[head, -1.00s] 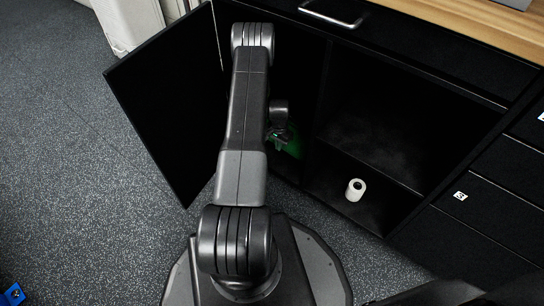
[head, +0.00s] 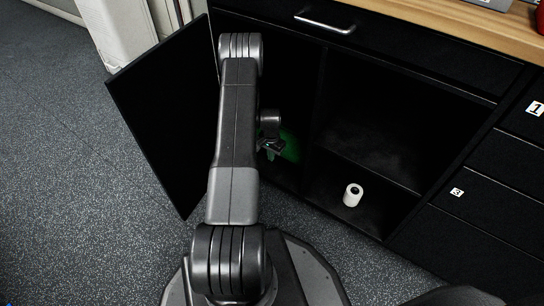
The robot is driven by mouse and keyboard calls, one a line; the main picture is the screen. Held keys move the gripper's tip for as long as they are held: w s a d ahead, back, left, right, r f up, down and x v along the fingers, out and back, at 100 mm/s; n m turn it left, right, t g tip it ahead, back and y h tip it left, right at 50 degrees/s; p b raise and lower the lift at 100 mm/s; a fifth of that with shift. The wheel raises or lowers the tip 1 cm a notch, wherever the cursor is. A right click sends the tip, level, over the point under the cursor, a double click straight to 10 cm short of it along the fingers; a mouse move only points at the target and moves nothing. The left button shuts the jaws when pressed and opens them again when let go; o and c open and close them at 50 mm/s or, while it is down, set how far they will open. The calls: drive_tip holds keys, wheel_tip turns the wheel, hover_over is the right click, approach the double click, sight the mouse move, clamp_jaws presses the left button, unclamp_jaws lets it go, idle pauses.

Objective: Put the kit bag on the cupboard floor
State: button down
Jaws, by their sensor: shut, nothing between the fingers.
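The black cupboard stands open in front of me, and its bare floor (head: 335,210) shows at the right of the opening. A dark green thing (head: 291,146), likely the kit bag, is inside the left part of the cupboard. It is dim and partly hidden by my arm, so I cannot tell exactly what it rests on. My gripper (head: 270,153) is shut and empty at the left side of the green thing. I cannot tell whether they touch.
A white roll (head: 352,195) stands on the cupboard floor at the right. The open black door (head: 165,115) stands left of my arm. Closed drawers (head: 470,200) are at the right, and a wooden worktop (head: 470,25) lies above. Speckled floor is free at the left.

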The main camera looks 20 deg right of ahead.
wheel_tip(320, 180, up, 8)
drive_tip(key=p, duration=0.2)
drive_tip(key=shift+d+r, duration=0.15)
